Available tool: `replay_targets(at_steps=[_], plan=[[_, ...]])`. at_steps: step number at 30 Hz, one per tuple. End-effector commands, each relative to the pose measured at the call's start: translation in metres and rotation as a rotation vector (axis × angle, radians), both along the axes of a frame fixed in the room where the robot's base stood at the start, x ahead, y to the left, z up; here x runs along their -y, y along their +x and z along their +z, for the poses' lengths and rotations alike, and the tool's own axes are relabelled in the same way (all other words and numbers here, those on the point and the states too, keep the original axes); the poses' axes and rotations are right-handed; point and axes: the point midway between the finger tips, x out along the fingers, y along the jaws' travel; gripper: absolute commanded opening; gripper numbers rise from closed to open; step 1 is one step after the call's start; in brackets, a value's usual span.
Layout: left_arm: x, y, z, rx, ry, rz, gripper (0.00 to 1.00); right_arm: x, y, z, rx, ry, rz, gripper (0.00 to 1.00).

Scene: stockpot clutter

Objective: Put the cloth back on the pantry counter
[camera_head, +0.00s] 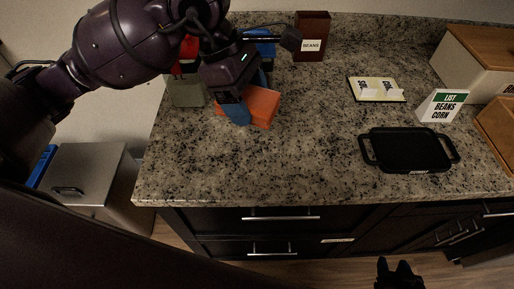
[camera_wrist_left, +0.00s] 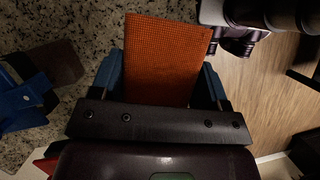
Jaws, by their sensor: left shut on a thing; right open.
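The cloth (camera_head: 262,106) is a flat orange piece over the left part of the granite counter (camera_head: 300,150). My left gripper (camera_head: 238,108) is shut on it, with blue fingers at either side. The cloth (camera_wrist_left: 165,60) also shows between the fingers in the left wrist view, with a fine woven grid. I cannot tell whether the cloth touches the counter. My right gripper (camera_head: 400,272) is open and empty at the bottom of the head view, below the counter's front edge.
A brown BEANS box (camera_head: 312,45) stands at the back. A note board (camera_head: 376,89), a LIST sign (camera_head: 442,105) and a black tray (camera_head: 408,150) are at the right. A blue object (camera_head: 262,46) is partly hidden behind my left arm. The counter's front middle is clear.

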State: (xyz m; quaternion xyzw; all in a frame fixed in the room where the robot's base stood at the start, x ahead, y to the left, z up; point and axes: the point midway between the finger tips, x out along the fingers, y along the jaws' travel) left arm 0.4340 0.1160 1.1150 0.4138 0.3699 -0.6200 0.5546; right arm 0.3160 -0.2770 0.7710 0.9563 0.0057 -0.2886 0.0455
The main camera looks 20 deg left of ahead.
Motion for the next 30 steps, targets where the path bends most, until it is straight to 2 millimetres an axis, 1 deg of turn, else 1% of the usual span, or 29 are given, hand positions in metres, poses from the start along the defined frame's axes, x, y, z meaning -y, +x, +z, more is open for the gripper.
replay_targets(at_steps=[1,3,9,13,15,18,23,25,30], plan=[[0.0,0.0,-0.013,-0.006,0.0,0.001,0.5,0.0,-0.002,-0.002,-0.004,0.0,0.0,0.43],[0.0,-0.001,-0.029,-0.006,0.0,0.001,0.5,0.0,-0.002,-0.003,-0.005,-0.001,-0.001,0.43],[0.0,-0.001,-0.072,-0.006,0.0,0.002,0.5,0.0,-0.002,-0.005,-0.006,0.0,-0.001,0.43],[0.0,-0.001,-0.098,-0.006,-0.001,0.0,0.5,0.0,0.0,-0.006,-0.003,0.0,0.001,0.43],[0.0,-0.001,-0.108,-0.004,-0.001,0.001,0.5,0.0,0.002,-0.005,-0.001,0.0,0.002,0.43],[0.0,0.0,-0.117,-0.001,0.0,0.0,0.5,-0.001,0.004,-0.005,0.003,0.0,0.003,0.43],[0.0,0.0,-0.124,-0.001,-0.001,-0.001,0.5,-0.001,0.006,-0.004,0.007,0.0,0.004,0.43],[0.0,0.0,-0.13,-0.001,-0.001,0.001,0.5,-0.001,0.006,-0.005,0.006,0.0,0.004,0.43],[0.0,-0.001,-0.153,-0.005,0.0,0.0,0.5,-0.001,0.004,-0.008,0.002,0.0,0.004,0.43]])
